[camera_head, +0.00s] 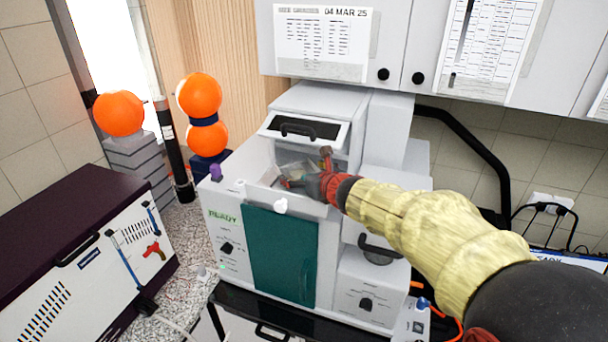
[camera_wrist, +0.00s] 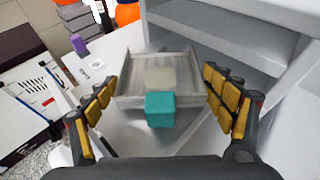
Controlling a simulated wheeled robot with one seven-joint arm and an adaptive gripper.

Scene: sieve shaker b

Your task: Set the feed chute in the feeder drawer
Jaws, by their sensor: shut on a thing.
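The feed chute (camera_wrist: 182,78) is a pale grey, partly see-through tray with a teal block (camera_wrist: 160,110) at its near end. My gripper (camera_wrist: 160,84) has its yellow-padded fingers on either side of the chute and holds it. In the head view my gripper (camera_head: 297,181) is inside the open top of the white machine, and the chute (camera_head: 296,168) shows only in part beside it. The feeder drawer (camera_head: 234,165) appears to be the white open box around them. Whether the chute touches the drawer floor cannot be told.
A raised lid with a dark handle (camera_head: 297,130) stands behind the opening. Orange balls (camera_head: 199,95) stand at the back left. A dark-topped cabinet (camera_head: 75,225) is at the left.

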